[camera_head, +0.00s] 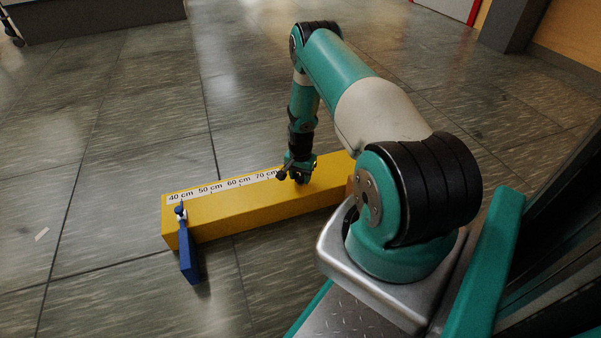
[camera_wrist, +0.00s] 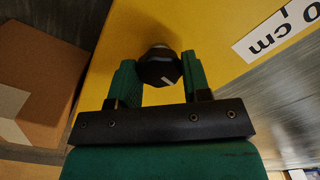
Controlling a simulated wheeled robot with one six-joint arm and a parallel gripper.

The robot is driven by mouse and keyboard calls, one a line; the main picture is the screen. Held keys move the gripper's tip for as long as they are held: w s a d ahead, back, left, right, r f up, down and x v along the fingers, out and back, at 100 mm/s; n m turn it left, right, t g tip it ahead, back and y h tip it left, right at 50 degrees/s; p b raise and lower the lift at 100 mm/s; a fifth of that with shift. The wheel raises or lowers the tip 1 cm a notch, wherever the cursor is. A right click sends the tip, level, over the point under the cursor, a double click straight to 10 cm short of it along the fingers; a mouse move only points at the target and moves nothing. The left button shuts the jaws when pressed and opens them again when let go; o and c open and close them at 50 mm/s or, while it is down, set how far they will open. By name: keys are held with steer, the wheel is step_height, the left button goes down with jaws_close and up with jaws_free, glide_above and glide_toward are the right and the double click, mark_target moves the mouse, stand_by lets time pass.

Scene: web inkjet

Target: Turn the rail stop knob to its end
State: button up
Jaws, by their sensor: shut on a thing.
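The yellow rail (camera_head: 235,212) lies on the floor with a white centimetre scale (camera_head: 238,182) along its top. My gripper (camera_head: 300,175) is low over the rail, right of the 70 cm mark. In the wrist view, my gripper (camera_wrist: 158,62) has its green fingers either side of a black knob (camera_wrist: 157,70) with a white line and is shut on it. The knob's pale stem (camera_wrist: 160,46) shows against the yellow rail (camera_wrist: 215,25).
A cardboard box (camera_wrist: 40,70) stands at the left of the wrist view. My arm hides the rail's right end in the head view.

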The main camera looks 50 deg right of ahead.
mark_target(301, 177)
steer(key=shift+n, duration=1.2)
steer(key=o, duration=0.9)
steer(key=shift+o, duration=0.2)
step_height(301, 177, up, 17)
steer(key=p, duration=0.8)
steer(key=shift+r+p, duration=0.2)
steer(key=shift+p, duration=0.1)
